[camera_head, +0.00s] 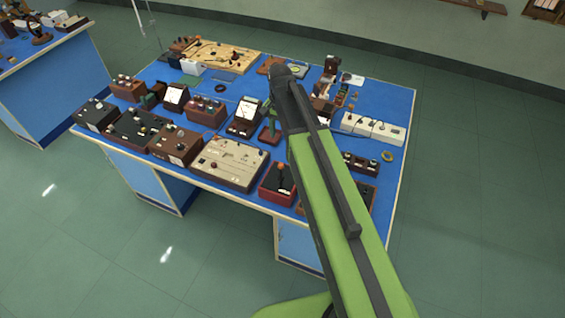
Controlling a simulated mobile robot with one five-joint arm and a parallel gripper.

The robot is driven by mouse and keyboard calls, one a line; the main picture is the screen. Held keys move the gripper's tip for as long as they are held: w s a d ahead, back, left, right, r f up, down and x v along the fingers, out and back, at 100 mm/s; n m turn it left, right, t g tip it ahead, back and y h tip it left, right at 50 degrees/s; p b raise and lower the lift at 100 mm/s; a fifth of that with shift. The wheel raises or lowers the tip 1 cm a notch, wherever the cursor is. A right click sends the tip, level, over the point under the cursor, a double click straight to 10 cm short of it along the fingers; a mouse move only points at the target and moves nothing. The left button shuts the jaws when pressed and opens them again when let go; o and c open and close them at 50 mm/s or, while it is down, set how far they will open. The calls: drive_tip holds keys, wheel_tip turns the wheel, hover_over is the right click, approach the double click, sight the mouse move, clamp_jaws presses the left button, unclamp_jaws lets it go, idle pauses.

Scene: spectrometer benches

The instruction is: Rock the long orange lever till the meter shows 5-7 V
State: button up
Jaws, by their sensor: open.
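A red box (267,195) with a dark top sits near the front edge of the blue bench. A small upright orange piece (281,175) stands on it and may be the lever; its length is hard to tell. A dark meter box with a white face (246,112) stands behind it, left of my arm. Another white-faced meter (175,95) is farther left. Neither reading is legible. My green arm reaches over the bench, its dark far end above the middle. My gripper's fingers cannot be made out there.
A wide beige instrument (230,162) and several brown and dark boxes (175,144) line the front left. A white power strip (373,128) lies at the right, beside a yellow ring (387,156). A wooden board (225,58) is at the back. Bare blue bench shows at the back right.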

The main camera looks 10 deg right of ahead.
sight(281, 164)
wheel_tip(281, 164, down, 17)
drive_tip(key=b, duration=1.6)
drive_tip(key=shift+r, duration=0.1)
clamp_jaws()
drive_tip(key=shift+s, duration=0.1)
